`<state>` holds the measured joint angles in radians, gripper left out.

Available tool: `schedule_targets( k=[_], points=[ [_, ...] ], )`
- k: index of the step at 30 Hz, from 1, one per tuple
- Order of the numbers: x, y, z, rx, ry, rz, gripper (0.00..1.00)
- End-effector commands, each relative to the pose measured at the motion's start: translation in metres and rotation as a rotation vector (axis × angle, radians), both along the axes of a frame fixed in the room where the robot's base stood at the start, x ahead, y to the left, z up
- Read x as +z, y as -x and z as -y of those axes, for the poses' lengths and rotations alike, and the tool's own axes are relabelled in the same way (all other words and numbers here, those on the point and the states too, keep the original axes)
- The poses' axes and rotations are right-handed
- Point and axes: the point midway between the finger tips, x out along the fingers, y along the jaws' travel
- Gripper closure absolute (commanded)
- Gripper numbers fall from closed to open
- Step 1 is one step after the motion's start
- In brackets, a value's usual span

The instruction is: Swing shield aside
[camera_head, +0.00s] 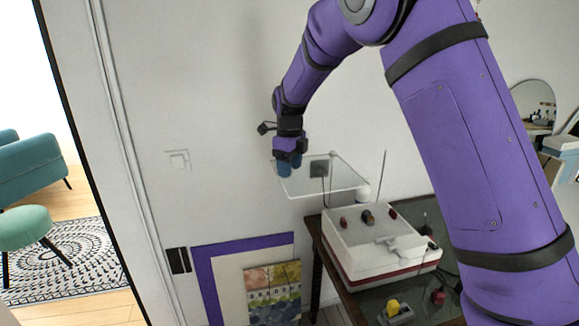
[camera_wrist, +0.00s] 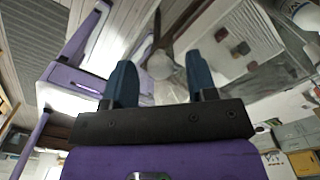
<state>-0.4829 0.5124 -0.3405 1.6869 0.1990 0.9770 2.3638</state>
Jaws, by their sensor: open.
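The shield (camera_head: 340,178) is a clear, flat panel with pale edges. It stands out to the left above the white box, and its right end is by a white round knob (camera_head: 362,193). My gripper (camera_head: 290,168) is at the shield's left end, its blue fingertips overlapping the panel in the head view. In the wrist view my gripper (camera_wrist: 162,80) has its two blue fingers apart. Clear, glassy surfaces show beyond and between them. I cannot tell whether a finger touches the shield.
The white box (camera_head: 375,245) with red and dark knobs stands on a dark table (camera_head: 335,255). A thin rod (camera_head: 381,175) rises behind it. A yellow-topped item (camera_head: 394,308) and a red one (camera_head: 438,296) lie in front. A purple-framed picture (camera_head: 205,275) is below left. The wall is close behind.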

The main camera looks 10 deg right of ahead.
Motion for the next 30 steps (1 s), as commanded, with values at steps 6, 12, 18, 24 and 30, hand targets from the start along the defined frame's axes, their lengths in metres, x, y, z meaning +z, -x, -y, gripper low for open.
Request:
schedule_targets(
  k=[6, 12, 18, 24, 30],
  points=[
    [0.026, 0.0, 0.0, 0.001, -0.001, 0.003, 0.48],
    [0.064, -0.001, 0.0, 0.0, -0.001, 0.005, 0.48],
    [0.094, -0.001, -0.001, 0.0, -0.001, 0.003, 0.48],
    [0.106, 0.0, 0.0, 0.0, 0.0, 0.001, 0.48],
    [0.107, 0.0, 0.0, 0.0, 0.0, 0.001, 0.48]
  ],
)
